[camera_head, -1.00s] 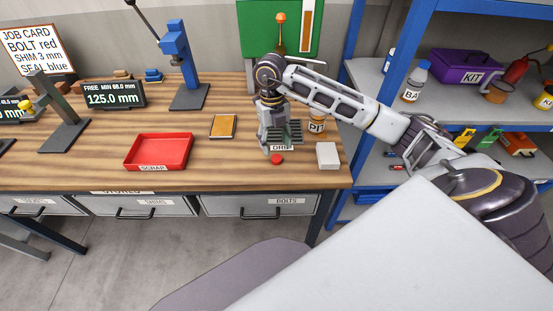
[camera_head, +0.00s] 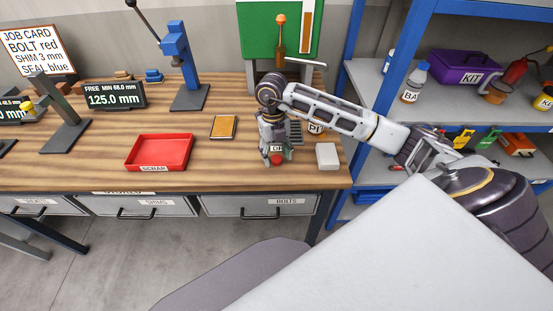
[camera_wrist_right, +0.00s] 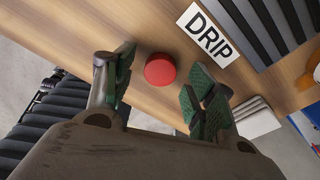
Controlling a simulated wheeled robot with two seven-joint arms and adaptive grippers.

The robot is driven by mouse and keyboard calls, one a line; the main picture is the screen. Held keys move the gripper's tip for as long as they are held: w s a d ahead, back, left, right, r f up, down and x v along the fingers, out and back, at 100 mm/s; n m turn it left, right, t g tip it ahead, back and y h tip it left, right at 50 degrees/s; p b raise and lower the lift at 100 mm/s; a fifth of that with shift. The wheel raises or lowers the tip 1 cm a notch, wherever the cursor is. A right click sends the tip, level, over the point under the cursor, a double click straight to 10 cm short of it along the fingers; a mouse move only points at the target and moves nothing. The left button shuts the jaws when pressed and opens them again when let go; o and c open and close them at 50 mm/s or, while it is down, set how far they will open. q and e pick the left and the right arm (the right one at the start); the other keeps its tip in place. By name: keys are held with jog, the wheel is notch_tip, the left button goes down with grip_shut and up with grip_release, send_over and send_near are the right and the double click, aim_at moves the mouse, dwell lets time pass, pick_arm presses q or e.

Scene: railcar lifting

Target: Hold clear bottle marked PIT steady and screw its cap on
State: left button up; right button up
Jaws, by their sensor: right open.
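The bottle marked PIT (camera_head: 316,128) stands at the back right of the bench, with amber contents and a pale label. My right arm hides its upper part, so its top cannot be seen. A red round cap (camera_head: 277,160) lies on the wood in front of the DRIP tray, and it also shows in the right wrist view (camera_wrist_right: 160,70). My right gripper (camera_head: 273,156) points down over the cap. In the wrist view its green-padded fingers (camera_wrist_right: 160,76) are apart, one on each side of the cap, with nothing held. My left gripper is not in view.
The ribbed DRIP tray (camera_head: 295,132) is just behind the cap. A white block (camera_head: 327,156) sits to the right near the bench edge. A red SCRAP tray (camera_head: 160,152) and a yellow-orange pad (camera_head: 223,126) lie left. Bare wood lies between SCRAP tray and cap.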

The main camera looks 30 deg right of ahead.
jog(key=shift+f, duration=0.45)
jog(key=c, duration=0.8)
